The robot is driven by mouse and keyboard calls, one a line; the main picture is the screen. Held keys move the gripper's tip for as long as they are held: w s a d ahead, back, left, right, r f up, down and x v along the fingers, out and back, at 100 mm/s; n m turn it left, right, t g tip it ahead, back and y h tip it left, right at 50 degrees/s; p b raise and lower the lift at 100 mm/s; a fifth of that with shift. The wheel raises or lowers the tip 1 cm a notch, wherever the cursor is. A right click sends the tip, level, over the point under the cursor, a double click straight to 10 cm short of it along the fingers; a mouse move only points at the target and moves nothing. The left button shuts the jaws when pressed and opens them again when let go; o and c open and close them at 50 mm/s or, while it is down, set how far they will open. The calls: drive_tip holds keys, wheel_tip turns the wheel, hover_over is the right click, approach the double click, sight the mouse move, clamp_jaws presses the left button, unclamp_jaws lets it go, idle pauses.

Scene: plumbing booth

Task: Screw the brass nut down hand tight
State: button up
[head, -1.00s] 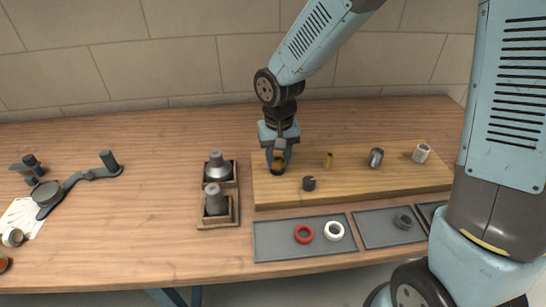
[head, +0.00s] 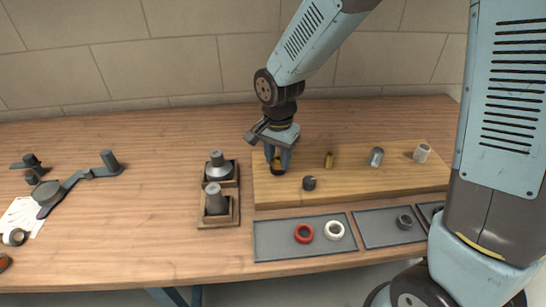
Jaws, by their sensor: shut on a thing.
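My gripper (head: 278,164) points down at the left end of the wooden board (head: 400,190). Its fingers are shut on the brass nut (head: 278,171), which shows as a small dark-gold ring low between the fingertips. The fingers hide most of the nut and whatever it sits on, so I cannot tell how far down it is. A slim upright brass piece (head: 329,160) stands on the board just right of my gripper.
A short dark cylinder (head: 309,183), a grey one (head: 376,157) and a pale one (head: 422,153) stand on the board. A grey tray (head: 280,245) in front holds red (head: 303,233) and white (head: 334,230) rings. Wooden holders (head: 218,222) stand left; bench between them and the dark tool (head: 75,180) is clear.

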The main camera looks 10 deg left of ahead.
drive_tip(key=shift+m, duration=0.5)
drive_tip(key=o, duration=1.1)
drive_tip(key=shift+o, duration=0.8)
drive_tip(key=o, duration=0.5)
drive_tip(key=shift+w, duration=0.1)
drive_tip(key=shift+r, duration=2.5)
drive_tip(key=shift+d, duration=0.1)
